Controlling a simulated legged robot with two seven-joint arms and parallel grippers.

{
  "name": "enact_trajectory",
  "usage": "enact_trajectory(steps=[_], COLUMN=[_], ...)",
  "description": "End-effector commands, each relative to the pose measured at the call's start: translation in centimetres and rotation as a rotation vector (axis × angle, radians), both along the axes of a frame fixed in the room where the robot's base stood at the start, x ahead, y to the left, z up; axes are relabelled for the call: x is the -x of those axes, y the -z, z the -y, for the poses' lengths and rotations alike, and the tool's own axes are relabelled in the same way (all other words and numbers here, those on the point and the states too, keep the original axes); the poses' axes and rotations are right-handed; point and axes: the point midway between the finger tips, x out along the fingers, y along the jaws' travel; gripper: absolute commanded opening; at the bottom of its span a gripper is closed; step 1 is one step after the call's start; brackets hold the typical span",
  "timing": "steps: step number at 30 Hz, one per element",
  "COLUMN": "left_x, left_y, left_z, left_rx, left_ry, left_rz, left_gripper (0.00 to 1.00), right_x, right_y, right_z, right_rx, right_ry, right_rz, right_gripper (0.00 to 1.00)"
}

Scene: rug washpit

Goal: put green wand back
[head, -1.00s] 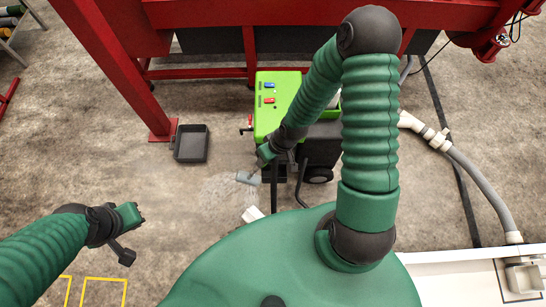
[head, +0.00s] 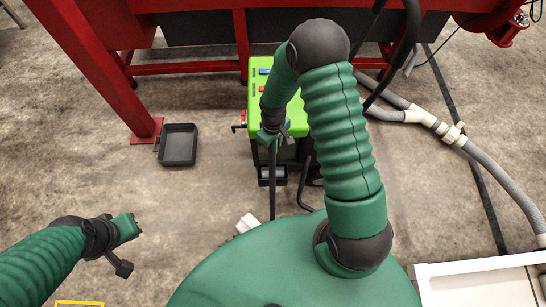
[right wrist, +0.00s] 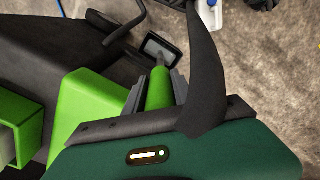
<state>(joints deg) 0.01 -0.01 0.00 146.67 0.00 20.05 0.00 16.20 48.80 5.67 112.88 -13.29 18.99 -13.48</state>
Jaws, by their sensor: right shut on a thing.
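My right gripper (head: 272,137) is over the front of a green machine (head: 262,65) with blue and red controls on top. In the right wrist view, its jaws (right wrist: 158,90) are shut on the green wand (right wrist: 160,84), whose green grip shows between them. Beyond the grip is a dark square holder (right wrist: 161,47) with a pale inside. In the head view a small black holder (head: 272,182) sits low at the machine's front; the gripper and arm hide most of the wand. I cannot tell whether the wand touches the holder. My left gripper (head: 130,228) is apart, over bare floor.
A black tray (head: 178,145) lies on the floor beside the red frame's foot (head: 147,130). A grey hose (head: 490,170) with white fittings runs along the right. A white ledge (head: 470,285) is at lower right.

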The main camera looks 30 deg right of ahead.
Motion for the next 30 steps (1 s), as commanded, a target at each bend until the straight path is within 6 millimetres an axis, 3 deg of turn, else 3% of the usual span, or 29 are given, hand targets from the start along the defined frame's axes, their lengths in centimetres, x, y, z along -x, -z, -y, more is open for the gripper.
enact_trajectory(steps=[9, 18, 19, 21, 23, 30], left_x=[0.0, 0.0, 0.0, 0.0, 0.0, 0.0], left_y=[1.9, 1.8, 1.8, 1.8, 1.8, 1.8], left_z=[0.0, 0.0, 0.0, 0.0, 0.0, 0.0], left_rx=[0.000, 0.000, 0.000, 0.000, 0.000, 0.000], left_ry=[0.000, 0.000, 0.000, 0.000, 0.000, 0.000], left_rz=[0.000, 0.000, 0.000, 0.000, 0.000, 0.000], left_gripper=[0.00, 0.00, 0.00, 0.00, 0.00, 0.00], right_x=[0.0, 0.0, 0.0, 0.0, 0.0, 0.0], right_y=[4.8, 4.9, 4.9, 4.9, 4.9, 4.8], right_z=[0.0, 0.0, 0.0, 0.0, 0.0, 0.0], right_rx=[0.000, 0.000, 0.000, 0.000, 0.000, 0.000], right_ry=[-0.001, 0.000, 0.000, 0.000, 0.000, 0.000], right_rz=[0.001, 0.002, 0.002, 0.002, 0.002, 0.001], right_gripper=[0.00, 0.00, 0.34, 0.43, 0.51, 0.52])
